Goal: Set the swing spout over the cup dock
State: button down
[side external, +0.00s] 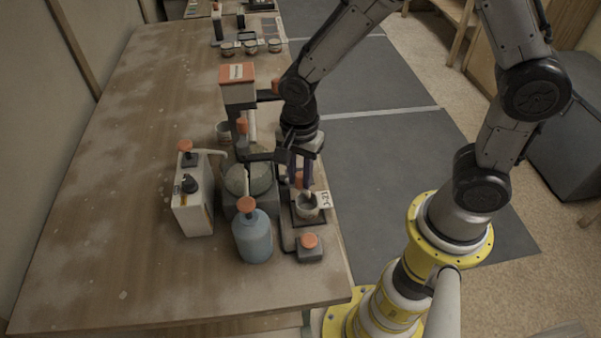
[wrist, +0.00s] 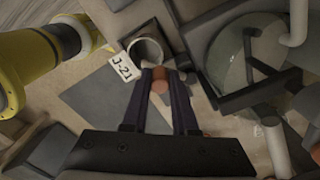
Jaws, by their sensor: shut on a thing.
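My gripper (side external: 302,180) points down over the right edge of the bench, its fingers closed on an orange knob (wrist: 160,82) of the swing spout. The knob shows between the fingertips in the wrist view. The spout's tip and most of its arm are hidden by the fingers. A grey cup (side external: 307,207) stands on the cup dock (side external: 299,219), just below the fingertips. In the wrist view the cup (wrist: 146,50) lies just beyond the fingertips, beside a white J-21 label (wrist: 122,71). I cannot tell whether the spout is exactly above the cup.
A glass globe vessel (side external: 262,172) stands left of my gripper, with dark bars close by. A blue bottle (side external: 252,235), a white canister (side external: 193,205) and an orange-topped tower (side external: 238,85) crowd the area. An orange button (side external: 309,241) sits before the dock. The left bench is clear.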

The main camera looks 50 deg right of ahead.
aim_at(299, 174)
jog(key=shift+w+r, duration=0.1)
jog(key=shift+r, duration=0.05)
jog(key=c, duration=0.7)
grip_release()
notch_tip(299, 174, up, 14)
jog(key=shift+f, duration=0.2)
